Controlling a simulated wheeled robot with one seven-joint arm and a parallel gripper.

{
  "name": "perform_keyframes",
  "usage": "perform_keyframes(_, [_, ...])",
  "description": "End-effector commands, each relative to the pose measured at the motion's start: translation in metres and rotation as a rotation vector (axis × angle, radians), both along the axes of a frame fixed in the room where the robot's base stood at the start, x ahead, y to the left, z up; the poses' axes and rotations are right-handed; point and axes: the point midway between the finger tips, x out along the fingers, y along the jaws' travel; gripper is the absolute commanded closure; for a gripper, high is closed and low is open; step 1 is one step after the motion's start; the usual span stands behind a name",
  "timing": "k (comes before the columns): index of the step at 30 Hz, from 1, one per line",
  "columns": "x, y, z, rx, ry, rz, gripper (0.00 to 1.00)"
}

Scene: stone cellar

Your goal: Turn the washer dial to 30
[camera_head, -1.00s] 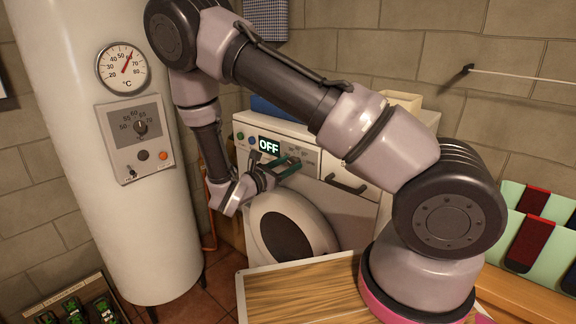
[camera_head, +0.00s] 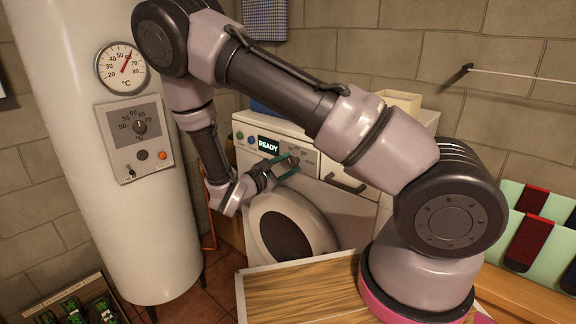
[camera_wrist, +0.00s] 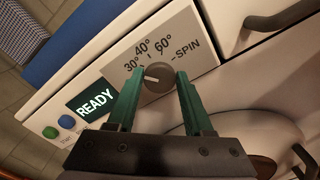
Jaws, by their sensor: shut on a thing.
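The washer (camera_head: 350,215) stands against the back wall with its round door below the control panel. In the wrist view, the grey washer dial (camera_wrist: 158,77) sits on a panel marked 30°, 40°, 60° and SPIN. Its pale pointer mark lies on its left side, roughly toward the 30° label; the exact alignment is hard to tell. The display (camera_wrist: 95,100) reads READY. My gripper (camera_wrist: 158,80) is shut on the dial, one green finger at each side. In the head view my gripper (camera_head: 287,166) is at the panel, its fingers hiding the dial.
A drawer handle (camera_head: 346,184) is right of the panel. Green and blue buttons (camera_wrist: 50,132) lie left of the display. A white boiler (camera_head: 150,230) stands to the left. A wooden surface (camera_head: 305,291) is in front of the washer.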

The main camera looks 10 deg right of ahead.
Motion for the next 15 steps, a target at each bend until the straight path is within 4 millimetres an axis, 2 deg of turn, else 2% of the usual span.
perform_keyframes(9, [-0.0005, 0.0009, -0.0012, 0.001, 0.002, 0.002, 1.0])
perform_keyframes(10, [-0.0004, 0.0009, -0.0012, 0.001, 0.002, 0.002, 0.45])
perform_keyframes(12, [-0.0005, 0.0009, -0.0012, 0.001, 0.002, 0.002, 0.19])
perform_keyframes(15, [-0.0003, 0.0007, -0.0009, 0.001, 0.002, 0.001, 0.19])
